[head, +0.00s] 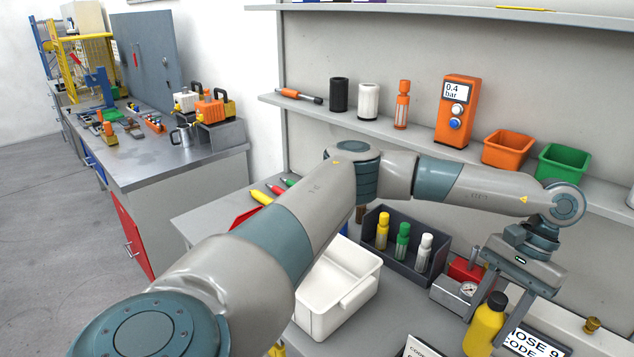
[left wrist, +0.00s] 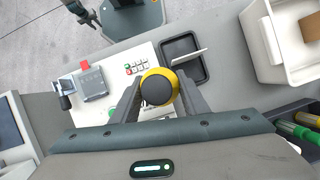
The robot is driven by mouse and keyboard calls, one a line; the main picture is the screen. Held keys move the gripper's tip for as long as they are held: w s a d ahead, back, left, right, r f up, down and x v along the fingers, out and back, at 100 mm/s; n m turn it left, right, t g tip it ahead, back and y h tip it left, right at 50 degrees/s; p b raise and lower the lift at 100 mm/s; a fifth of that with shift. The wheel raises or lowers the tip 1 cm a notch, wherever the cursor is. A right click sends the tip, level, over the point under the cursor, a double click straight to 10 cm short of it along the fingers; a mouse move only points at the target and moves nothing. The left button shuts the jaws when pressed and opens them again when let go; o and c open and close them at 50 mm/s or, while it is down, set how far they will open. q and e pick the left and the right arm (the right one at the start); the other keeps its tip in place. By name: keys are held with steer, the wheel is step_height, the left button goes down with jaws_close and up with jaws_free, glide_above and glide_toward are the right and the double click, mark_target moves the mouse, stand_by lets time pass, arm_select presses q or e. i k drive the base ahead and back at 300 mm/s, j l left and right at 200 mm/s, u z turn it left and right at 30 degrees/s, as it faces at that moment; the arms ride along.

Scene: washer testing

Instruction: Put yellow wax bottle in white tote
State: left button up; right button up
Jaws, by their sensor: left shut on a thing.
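The yellow wax bottle (head: 485,328) with a black cap is upright at the right of the head view. My left gripper (head: 508,290) comes down over it with a finger on either side near its cap, shut on it. In the left wrist view the bottle (left wrist: 160,88) is seen from above, between the two fingers. The white tote (head: 318,318) stands to the left of the bottle in the head view, partly hidden by my left arm. The tote (left wrist: 264,60) also shows at the upper right of the left wrist view, with a brown thing inside. My right gripper is not seen.
A dark bin (head: 400,266) with yellow, green and white bottles stands behind, between tote and gripper. A gauge box (head: 455,295) and a label sign (head: 535,343) are close to the held bottle. A black tray (left wrist: 183,55) lies between bottle and tote.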

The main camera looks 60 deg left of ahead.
mark_target(329, 299)
steer(key=u, duration=1.5)
steer(key=i+j, duration=0.2)
steer(key=i, duration=0.15)
steer(key=i+j, duration=0.15)
steer(key=i, duration=0.2)
